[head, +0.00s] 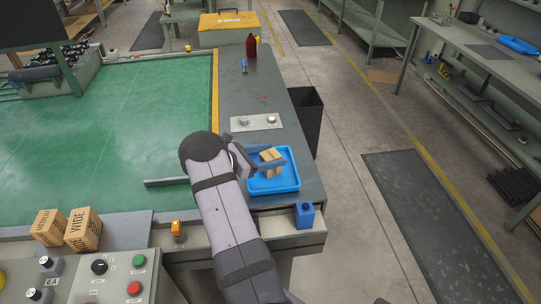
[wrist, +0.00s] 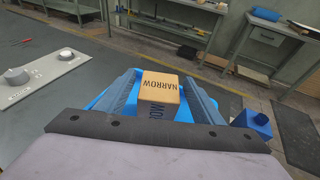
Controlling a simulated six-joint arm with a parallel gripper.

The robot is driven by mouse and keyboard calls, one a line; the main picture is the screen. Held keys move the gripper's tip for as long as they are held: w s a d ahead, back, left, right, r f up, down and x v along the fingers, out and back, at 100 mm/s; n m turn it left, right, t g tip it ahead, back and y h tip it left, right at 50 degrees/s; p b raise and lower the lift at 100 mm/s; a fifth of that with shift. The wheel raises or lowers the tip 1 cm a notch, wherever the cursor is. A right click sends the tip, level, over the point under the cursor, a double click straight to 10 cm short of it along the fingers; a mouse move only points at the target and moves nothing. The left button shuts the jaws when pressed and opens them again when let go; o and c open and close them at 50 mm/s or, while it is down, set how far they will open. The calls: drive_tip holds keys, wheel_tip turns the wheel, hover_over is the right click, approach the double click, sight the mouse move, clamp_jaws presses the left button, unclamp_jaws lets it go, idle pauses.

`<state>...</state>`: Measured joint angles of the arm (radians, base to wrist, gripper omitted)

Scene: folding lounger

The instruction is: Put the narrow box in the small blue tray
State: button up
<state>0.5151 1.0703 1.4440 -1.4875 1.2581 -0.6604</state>
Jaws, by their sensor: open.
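The narrow box (head: 271,155) is a small tan carton inside the outline of the small blue tray (head: 288,186). In the wrist view, the narrow box (wrist: 160,87) shows the word NARROW on its top and part of a word on its near side. Its base is hidden, so I cannot tell whether it rests flat on the tray floor. My gripper (wrist: 160,77) is open, with one finger on each side of the box. In the wrist view, blue tray rim (wrist: 103,100) shows beyond and beside the fingers.
Two tan cartons, one marked WIDE (head: 84,230), stand at the left on the bench. A blue container (head: 304,215) stands just in front of the tray. A grey knob panel (head: 257,122) lies behind the tray. A dark bin (head: 306,112) stands beyond the bench's right edge.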

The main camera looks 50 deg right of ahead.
drive_tip(key=shift+r, duration=0.1)
drive_tip(key=shift+r, duration=0.2)
drive_tip(key=b+v, duration=0.2)
drive_tip(key=v, duration=1)
drive_tip(key=shift+s+a+f, duration=0.1)
drive_tip(key=shift+a, duration=0.05)
drive_tip(key=s+a+f+m+t+y, duration=0.1)
drive_tip(key=s+a+m+y, duration=0.3)
drive_tip(key=a, duration=0.7)
drive_tip(key=s+a+f+m+t+y, duration=0.1)
drive_tip(key=s+a+m+t+y, duration=0.2)
drive_tip(key=a, duration=0.9)
drive_tip(key=s+a+f+m+t+y, duration=0.1)
drive_tip(key=s+a+m+y, duration=0.5)
drive_tip(key=a, duration=0.6)
drive_tip(key=shift+s+m+t, duration=0.3)
drive_tip(key=shift+s+t, duration=0.1)
drive_tip(key=shift+s, duration=0.75)
drive_tip(key=shift+a, duration=0.1)
wheel_tip(320, 180, up, 5)
drive_tip(key=p, duration=0.4)
drive_tip(key=shift+p, duration=0.4)
